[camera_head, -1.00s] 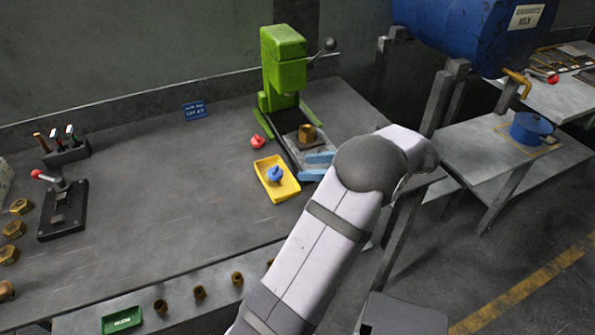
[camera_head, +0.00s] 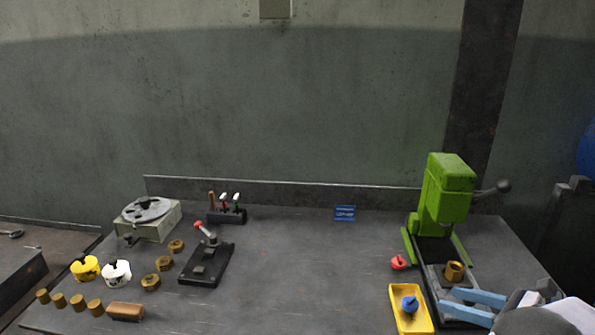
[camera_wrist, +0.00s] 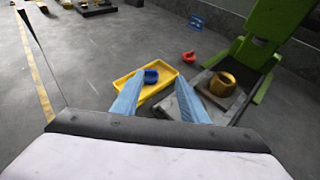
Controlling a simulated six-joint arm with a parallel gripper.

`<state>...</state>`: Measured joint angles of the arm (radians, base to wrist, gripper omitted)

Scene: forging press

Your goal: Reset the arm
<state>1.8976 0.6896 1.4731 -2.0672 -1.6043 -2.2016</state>
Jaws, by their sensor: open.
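My gripper (camera_head: 472,304) is at the lower right in the head view, with its two light blue fingers apart and nothing between them. It also shows in the wrist view (camera_wrist: 160,100), where the fingers point toward the press base. A brass ring-like part (camera_head: 453,272) sits on the grey plate of the green press (camera_head: 446,195). It appears just beyond the right finger in the wrist view (camera_wrist: 222,84). A yellow tray (camera_head: 398,320) holding a blue knobbed piece (camera_head: 410,304) lies left of the fingers.
A red knobbed piece (camera_head: 398,262) lies beside the press. A blue sign (camera_head: 344,213) stands at the back. A black lever device (camera_head: 206,265), a tool rack (camera_head: 226,216), and several brass parts (camera_head: 150,282) are at the left. The middle of the bench is clear.

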